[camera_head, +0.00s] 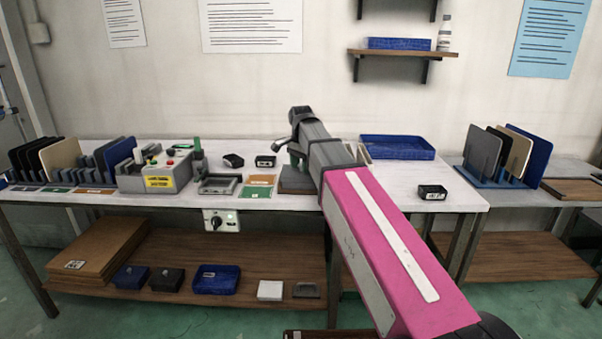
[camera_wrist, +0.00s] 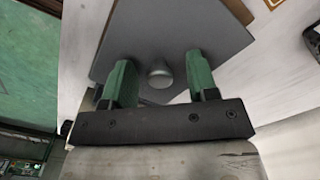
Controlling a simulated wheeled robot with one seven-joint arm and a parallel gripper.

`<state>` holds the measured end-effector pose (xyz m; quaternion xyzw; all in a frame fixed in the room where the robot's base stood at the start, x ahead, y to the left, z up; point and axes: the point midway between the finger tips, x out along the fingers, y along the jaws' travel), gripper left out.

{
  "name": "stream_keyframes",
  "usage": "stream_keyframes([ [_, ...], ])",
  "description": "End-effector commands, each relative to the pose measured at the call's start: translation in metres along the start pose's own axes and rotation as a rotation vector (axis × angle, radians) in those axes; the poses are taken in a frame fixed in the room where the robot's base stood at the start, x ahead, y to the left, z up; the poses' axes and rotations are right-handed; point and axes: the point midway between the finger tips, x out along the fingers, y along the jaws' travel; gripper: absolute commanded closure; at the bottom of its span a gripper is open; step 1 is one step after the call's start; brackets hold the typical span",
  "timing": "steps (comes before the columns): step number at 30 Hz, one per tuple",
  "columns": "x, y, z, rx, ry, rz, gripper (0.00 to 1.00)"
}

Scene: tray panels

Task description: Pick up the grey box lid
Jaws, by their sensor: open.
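The grey box lid (camera_wrist: 165,40) is a flat grey panel with a round knob (camera_wrist: 160,74). It fills the upper middle of the wrist view. My gripper (camera_wrist: 159,68) is open, with one green finger on each side of the knob and a visible gap to it on both sides. In the head view, a grey slab (camera_head: 293,186), apparently the lid, lies on the white table below my gripper (camera_head: 297,156), partly hidden by my arm. What lies under the lid is hidden.
Left of the slab are coloured cards (camera_head: 258,188), a grey open frame (camera_head: 219,186) and a control box (camera_head: 158,175) with buttons. A blue tray (camera_head: 408,155) stands at the back right. A small black box (camera_head: 432,192) sits near the right, with bare table around it.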

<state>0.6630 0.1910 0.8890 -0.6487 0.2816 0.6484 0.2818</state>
Motion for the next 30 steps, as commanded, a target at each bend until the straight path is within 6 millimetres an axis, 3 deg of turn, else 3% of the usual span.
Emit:
stream_keyframes([
  [1,0.000,0.000,0.000,0.000,0.000,0.000,0.46],
  [2,0.000,0.000,0.000,0.000,0.000,0.000,0.53],
  [6,0.000,0.000,0.000,0.000,0.000,0.000,0.99],
  [20,-0.005,0.000,0.000,0.000,0.000,0.000,0.99],
  [29,-0.043,-0.001,-0.001,0.000,0.001,-0.002,0.99],
  [30,-0.047,0.002,0.010,-0.003,0.001,-0.002,0.99],
])
